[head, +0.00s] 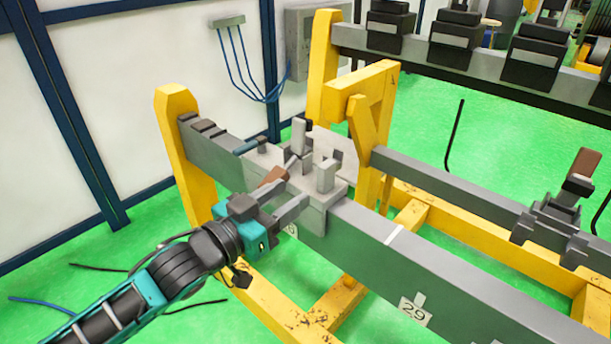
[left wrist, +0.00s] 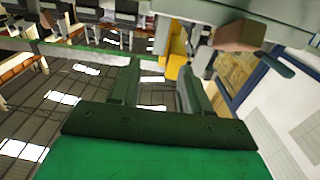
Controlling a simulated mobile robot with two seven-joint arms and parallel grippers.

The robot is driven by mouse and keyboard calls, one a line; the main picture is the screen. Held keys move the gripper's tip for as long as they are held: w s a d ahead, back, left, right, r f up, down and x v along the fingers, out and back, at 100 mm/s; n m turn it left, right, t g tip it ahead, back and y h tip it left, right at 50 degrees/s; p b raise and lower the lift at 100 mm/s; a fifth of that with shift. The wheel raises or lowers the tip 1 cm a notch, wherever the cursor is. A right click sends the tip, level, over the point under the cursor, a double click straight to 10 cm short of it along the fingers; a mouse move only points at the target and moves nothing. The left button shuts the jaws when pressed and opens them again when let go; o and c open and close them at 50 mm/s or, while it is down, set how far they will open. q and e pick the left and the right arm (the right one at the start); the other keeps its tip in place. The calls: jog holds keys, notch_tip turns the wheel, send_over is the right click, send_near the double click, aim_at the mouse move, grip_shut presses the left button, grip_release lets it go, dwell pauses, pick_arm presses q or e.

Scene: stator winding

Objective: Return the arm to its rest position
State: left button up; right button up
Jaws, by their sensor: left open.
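My left arm reaches in from the lower left. Its teal-and-black left gripper (head: 286,192) is open at the near side of a grey clamp fixture (head: 312,205) on a long grey beam. A brown handle (head: 272,177) of the fixture lies beside the fingers. In the left wrist view, the two fingers (left wrist: 157,88) stand apart with nothing between them. The brown handle (left wrist: 240,34) there is at the upper right, outside the fingers. The fingers hide part of the fixture, and I cannot tell whether they touch it. My right gripper is not in view.
The grey beam (head: 430,262), marked 29, rests on a yellow frame (head: 178,140). A second beam carries another clamp (head: 555,215) with its brown handle raised. Black blocks (head: 533,60) line a rear beam. A white wall panel (head: 120,75) stands left. Green floor (head: 55,285) is partly clear.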

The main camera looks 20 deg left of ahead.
pick_arm(q)
jog(key=s+d+f+g+y+p, duration=0.1)
jog(key=s+f+g+y+p, duration=0.1)
jog(key=s+f, duration=0.4)
jog(key=s+d+f+n+g+y+p, duration=0.1)
jog(key=s+f, duration=0.6)
jog(key=f, duration=0.7)
jog(key=g+y+p, duration=0.1)
jog(key=g+p, duration=0.1)
jog(key=g, duration=0.1)
jog(key=shift+s+d+f, duration=0.2)
jog(key=shift+d+f, duration=0.1)
jog(key=shift+d, duration=0.1)
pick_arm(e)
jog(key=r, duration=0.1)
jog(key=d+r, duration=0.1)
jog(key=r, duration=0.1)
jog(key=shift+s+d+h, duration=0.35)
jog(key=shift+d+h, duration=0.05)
pick_arm(q)
jog(key=shift+c, duration=0.2)
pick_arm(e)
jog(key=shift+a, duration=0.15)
pick_arm(q)
jog(key=shift+w, duration=0.1)
